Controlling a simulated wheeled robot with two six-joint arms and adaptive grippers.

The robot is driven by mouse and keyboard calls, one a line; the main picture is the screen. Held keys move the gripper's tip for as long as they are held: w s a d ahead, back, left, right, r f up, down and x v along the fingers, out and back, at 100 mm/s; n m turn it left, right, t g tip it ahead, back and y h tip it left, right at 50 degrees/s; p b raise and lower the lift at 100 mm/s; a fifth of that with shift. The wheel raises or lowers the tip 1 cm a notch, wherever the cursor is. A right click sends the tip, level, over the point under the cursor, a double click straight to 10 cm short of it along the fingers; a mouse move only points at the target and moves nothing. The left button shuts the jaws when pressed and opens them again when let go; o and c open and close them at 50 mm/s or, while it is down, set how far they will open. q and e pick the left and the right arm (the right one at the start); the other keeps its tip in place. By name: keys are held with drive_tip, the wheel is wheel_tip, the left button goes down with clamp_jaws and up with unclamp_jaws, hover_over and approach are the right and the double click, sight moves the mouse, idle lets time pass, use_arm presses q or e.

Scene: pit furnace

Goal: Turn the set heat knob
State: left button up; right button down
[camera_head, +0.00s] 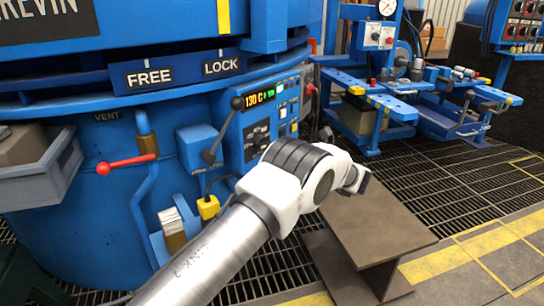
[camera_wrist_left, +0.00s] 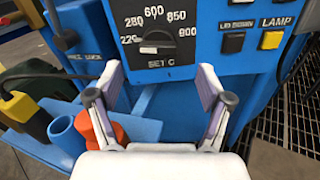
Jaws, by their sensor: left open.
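The set heat knob (camera_wrist_left: 158,45) is a dark knob on a black plate marked "SET C", with numbers around it, at the top centre of the left wrist view. It sits on the blue control panel (camera_head: 250,122), left of centre in the head view. My left gripper (camera_wrist_left: 160,74) is open and empty, its two fingers spread below and to either side of the knob plate. The fingers appear apart from the knob. In the head view my left arm crosses the lower middle and its fingers cannot be made out. My right gripper is not in view.
A lid-down button (camera_wrist_left: 232,43) and a yellow lamp button (camera_wrist_left: 271,40) lie right of the knob. A blue tray (camera_wrist_left: 135,125) with blue and orange tubes is below left. A black-handled lever (camera_head: 224,128) and red-handled valve (camera_head: 125,164) stand near the panel. A brown steel stand (camera_head: 375,225) is at right.

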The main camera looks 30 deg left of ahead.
use_arm(q)
drive_tip(key=a+b, duration=0.2)
drive_tip(key=a, duration=0.5)
drive_tip(key=shift+w, duration=0.35)
drive_tip(key=shift+a+r, duration=0.1)
drive_tip(key=c, duration=1.2)
